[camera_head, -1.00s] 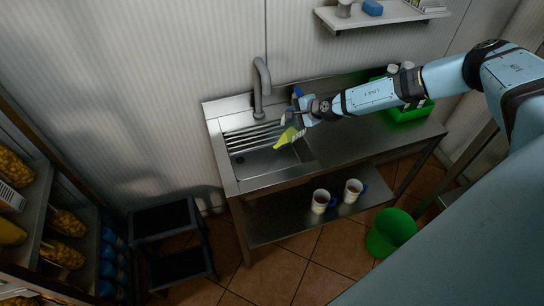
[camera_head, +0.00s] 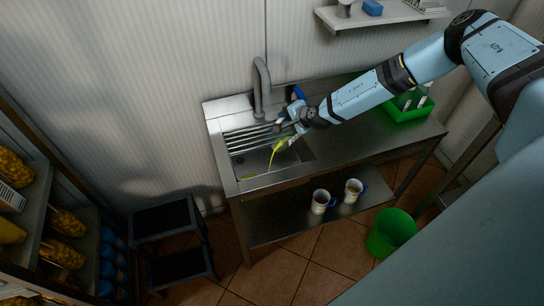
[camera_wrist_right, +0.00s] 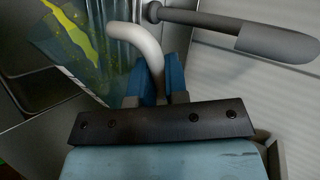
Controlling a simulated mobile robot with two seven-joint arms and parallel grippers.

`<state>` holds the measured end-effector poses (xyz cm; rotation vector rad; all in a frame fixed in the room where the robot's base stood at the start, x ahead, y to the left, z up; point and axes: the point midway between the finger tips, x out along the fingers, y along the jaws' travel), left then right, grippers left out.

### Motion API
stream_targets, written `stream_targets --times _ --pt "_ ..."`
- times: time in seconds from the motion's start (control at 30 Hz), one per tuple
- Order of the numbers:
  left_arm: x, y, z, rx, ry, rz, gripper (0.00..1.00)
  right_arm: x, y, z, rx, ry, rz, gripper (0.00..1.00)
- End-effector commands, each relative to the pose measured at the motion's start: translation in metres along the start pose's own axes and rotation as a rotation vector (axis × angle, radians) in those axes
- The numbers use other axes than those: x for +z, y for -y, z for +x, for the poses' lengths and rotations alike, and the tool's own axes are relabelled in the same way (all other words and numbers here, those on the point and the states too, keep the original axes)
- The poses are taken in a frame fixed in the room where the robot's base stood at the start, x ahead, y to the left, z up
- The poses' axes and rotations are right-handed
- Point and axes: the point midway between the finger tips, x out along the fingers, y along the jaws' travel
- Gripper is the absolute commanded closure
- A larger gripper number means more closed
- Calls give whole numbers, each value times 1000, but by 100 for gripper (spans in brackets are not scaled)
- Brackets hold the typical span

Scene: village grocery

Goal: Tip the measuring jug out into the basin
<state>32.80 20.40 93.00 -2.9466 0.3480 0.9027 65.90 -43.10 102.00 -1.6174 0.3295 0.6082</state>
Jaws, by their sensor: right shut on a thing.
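My right gripper (camera_head: 290,121) is over the sink at the right side of the basin (camera_head: 252,166). It is shut on the pale curved handle of the measuring jug (camera_head: 287,143). The jug is clear and tilted, its mouth down and to the left, above the basin. A thin yellow-green stream (camera_head: 273,156) runs from it into the basin. In the right wrist view the jug's clear wall (camera_wrist_right: 98,52) shows yellow-green liquid inside, and its handle (camera_wrist_right: 146,42) sits between my blue fingers (camera_wrist_right: 158,82). My left gripper is out of view.
The grey tap (camera_head: 262,85) stands behind the basin, close to my gripper. A green crate (camera_head: 408,111) is on the right of the steel counter. Two mugs (camera_head: 320,201) stand on the lower shelf. A green bucket (camera_head: 390,232) is on the floor.

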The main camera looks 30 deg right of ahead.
Motion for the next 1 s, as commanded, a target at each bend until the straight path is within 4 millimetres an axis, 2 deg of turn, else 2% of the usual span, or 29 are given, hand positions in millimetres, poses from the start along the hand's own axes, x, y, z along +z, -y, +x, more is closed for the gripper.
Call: stream_targets --times 0.37,1.0 --pt "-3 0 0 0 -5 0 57 10 5 -2 -2 -38 -57 100" --pt "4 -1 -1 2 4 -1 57 68 8 -6 -3 -251 -379 100"
